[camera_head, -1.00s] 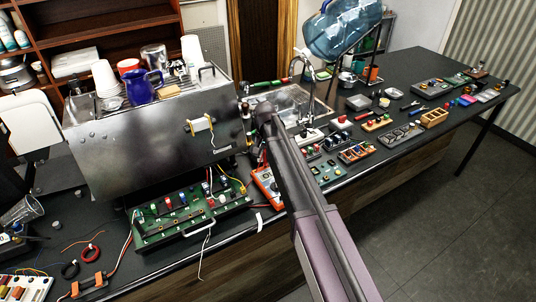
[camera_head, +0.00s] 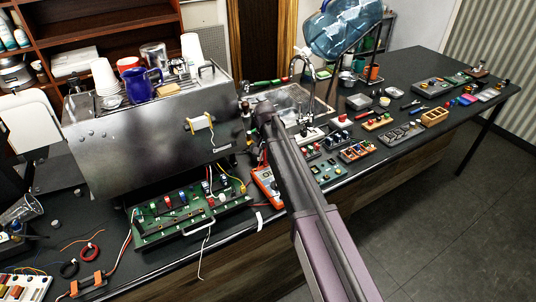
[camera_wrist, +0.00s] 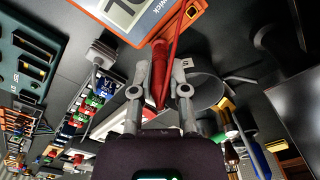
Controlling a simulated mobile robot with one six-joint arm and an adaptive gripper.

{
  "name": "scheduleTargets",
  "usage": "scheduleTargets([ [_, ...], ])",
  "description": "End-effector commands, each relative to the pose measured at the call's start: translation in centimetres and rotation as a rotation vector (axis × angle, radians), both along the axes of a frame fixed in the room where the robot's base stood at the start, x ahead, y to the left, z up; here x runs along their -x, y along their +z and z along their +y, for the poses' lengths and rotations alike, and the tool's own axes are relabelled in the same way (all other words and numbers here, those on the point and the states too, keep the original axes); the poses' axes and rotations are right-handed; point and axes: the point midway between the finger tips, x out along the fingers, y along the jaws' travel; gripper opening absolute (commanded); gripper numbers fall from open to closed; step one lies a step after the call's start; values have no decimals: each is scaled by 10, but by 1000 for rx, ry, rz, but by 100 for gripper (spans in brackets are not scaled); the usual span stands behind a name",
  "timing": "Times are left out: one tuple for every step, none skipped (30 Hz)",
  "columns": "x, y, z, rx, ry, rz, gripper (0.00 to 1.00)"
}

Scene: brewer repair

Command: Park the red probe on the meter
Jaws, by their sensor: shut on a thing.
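The red probe (camera_wrist: 158,75) is between the two fingers of my gripper (camera_wrist: 160,72) in the wrist view, and the gripper is shut on it. The red lead runs up from the probe across the orange meter. The meter (camera_wrist: 181,12), with its grey display, lies at the top of the wrist view, just beyond the fingertips. Whether the probe touches the meter I cannot tell. In the head view the orange meter (camera_head: 264,187) lies on the counter right of the green circuit board, partly hidden by my arm. My gripper is hidden there.
The green circuit board (camera_head: 180,222) with wires lies in front of the steel brewer (camera_head: 150,140). A sink (camera_head: 290,98) is behind my arm. Small part trays (camera_head: 358,152) crowd the counter to the right. The counter's front edge is close to the meter.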

Motion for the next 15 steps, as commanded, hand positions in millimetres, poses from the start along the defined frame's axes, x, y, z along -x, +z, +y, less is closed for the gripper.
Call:
scheduleTargets([
  [0,-1,0,0,0,0,0],
  [0,-1,0,0,0,0,0],
  [0,-2,0,0,0,0,0],
  [0,-2,0,0,0,0,0],
  [0,-2,0,0,0,0,0],
  [0,-3,0,0,0,0,0],
  [0,-3,0,0,0,0,0],
  [0,-4,0,0,0,0,0],
  [0,-4,0,0,0,0,0],
  [0,-4,0,0,0,0,0],
  [0,-4,0,0,0,0,0],
  [0,-5,0,0,0,0,0],
  [0,-5,0,0,0,0,0],
  [0,-5,0,0,0,0,0],
  [0,-4,0,0,0,0,0],
])
